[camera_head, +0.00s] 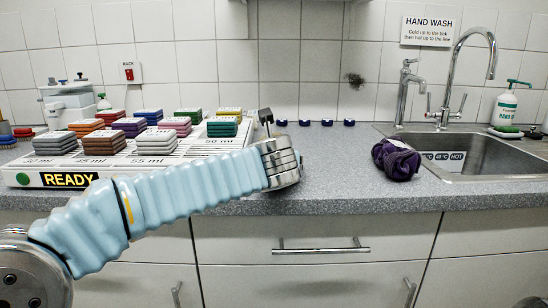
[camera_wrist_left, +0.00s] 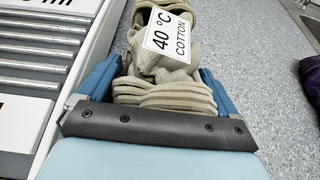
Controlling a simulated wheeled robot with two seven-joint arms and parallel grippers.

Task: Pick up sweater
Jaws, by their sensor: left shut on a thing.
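My left gripper (camera_wrist_left: 160,68) has its blue fingers on both sides of a beige ribbed, folded garment (camera_wrist_left: 165,95) and is shut on it. The garment carries a white tag reading "40 °C COTTON". In the head view my left arm reaches over the counter, and its wrist hides the fingers and the beige garment. I cannot tell which garment is the sweater. My right gripper is not in view.
A white rack (camera_head: 30,178) with a "READY" sign and several coloured folded stacks stands to the left. The sink (camera_head: 480,155) with taps is at the right. Several small blue items (camera_head: 305,123) line the wall. Grey counter (camera_head: 335,175) is clear between wrist and purple bundle.

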